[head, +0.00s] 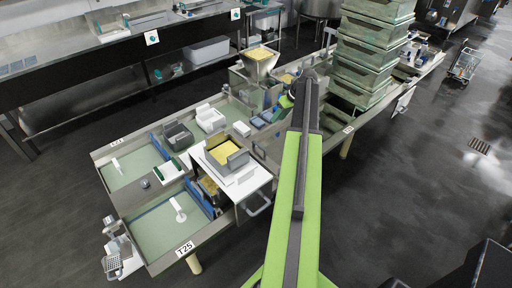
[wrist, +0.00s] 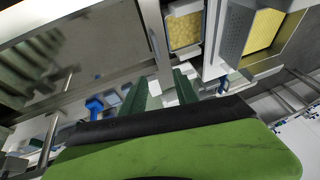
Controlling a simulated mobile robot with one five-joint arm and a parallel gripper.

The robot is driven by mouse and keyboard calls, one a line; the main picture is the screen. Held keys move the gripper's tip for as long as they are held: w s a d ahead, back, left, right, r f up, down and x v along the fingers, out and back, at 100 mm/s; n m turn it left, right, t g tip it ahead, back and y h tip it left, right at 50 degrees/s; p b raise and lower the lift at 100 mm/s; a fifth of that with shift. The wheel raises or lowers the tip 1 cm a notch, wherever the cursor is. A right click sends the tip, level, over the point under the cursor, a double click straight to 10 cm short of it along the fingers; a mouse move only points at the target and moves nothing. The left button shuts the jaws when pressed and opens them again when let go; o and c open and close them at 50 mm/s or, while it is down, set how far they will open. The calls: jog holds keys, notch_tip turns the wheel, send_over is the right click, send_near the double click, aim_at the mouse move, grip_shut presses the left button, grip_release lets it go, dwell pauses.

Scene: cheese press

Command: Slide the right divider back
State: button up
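Two blue dividers stand across the vats in the head view. One (head: 161,146) is in the far vat. The other (head: 200,198) is in the near vat, labelled T25, left of the white board. Which one counts as the right divider I cannot tell. My gripper (head: 285,102) is small and partly hidden behind my arm in the head view, well to the right of both dividers. In the wrist view, two dark green fingers (wrist: 160,92) stand apart with no held thing visible between them. A small blue part (wrist: 95,105) shows left of them, its identity unclear.
Yellow curd fills a metal box (head: 228,153) on a white board (head: 247,182) beside the near divider. White tubs (head: 210,118) stand behind it. Stacked green crates (head: 368,50) stand right of my arm. The dark floor (head: 430,170) at right is mostly open.

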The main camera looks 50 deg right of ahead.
notch_tip(320, 180, down, 5)
jog(key=b, duration=1.9)
send_over(262, 159)
jog(key=w+d, duration=0.3)
jog(key=d, duration=0.1)
jog(key=f, duration=1.4)
jog(key=shift+s+a+f, duration=0.2)
jog(key=shift+s+f, duration=0.05)
jog(key=shift+f, duration=0.15)
jog(key=shift+w+a+f, duration=0.1)
jog(key=shift+w+f, duration=0.2)
jog(key=shift+f, duration=0.05)
jog(key=shift+r, duration=0.1)
grip_shut()
